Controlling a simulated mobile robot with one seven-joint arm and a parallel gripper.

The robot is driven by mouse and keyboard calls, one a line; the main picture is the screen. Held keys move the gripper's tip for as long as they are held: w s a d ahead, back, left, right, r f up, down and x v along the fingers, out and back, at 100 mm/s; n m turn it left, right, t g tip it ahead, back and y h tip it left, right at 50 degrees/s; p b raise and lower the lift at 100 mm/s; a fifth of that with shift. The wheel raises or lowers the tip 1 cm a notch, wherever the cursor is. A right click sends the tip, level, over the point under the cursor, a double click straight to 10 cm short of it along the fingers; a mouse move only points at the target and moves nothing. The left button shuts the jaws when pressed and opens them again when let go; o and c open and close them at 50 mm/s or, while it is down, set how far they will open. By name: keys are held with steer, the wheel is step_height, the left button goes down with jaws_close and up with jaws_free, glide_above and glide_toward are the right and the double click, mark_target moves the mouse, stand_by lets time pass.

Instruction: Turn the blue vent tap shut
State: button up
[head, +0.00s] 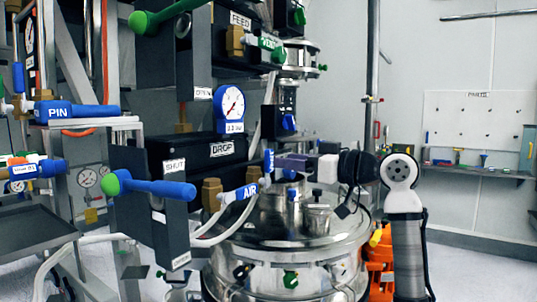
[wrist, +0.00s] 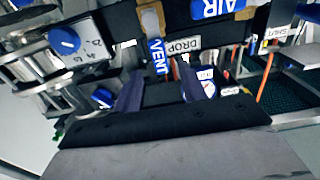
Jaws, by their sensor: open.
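The blue vent tap shows in the wrist view as a blue handle (wrist: 157,57) lettered VENT, below a brass-coloured fitting. In the head view a small upright blue handle (head: 268,161) stands just left of my gripper (head: 281,161) and looks like the same tap. My gripper (wrist: 161,72) is open, with its two purple fingers apart and nothing seen held between them. In the wrist view the handle lies just beyond the fingertips, in line with the gap. I cannot tell whether either finger touches it.
A SHUT/OPEN lever with a blue handle (head: 160,189) juts out further left. The steel vessel lid (head: 285,232) is below my gripper.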

mark_target(269, 173)
steer(key=p+x, duration=0.1)
steer(key=x, duration=0.5)
steer(key=shift+a, duration=0.1)
steer(key=shift+c, duration=0.3)
jaws_close()
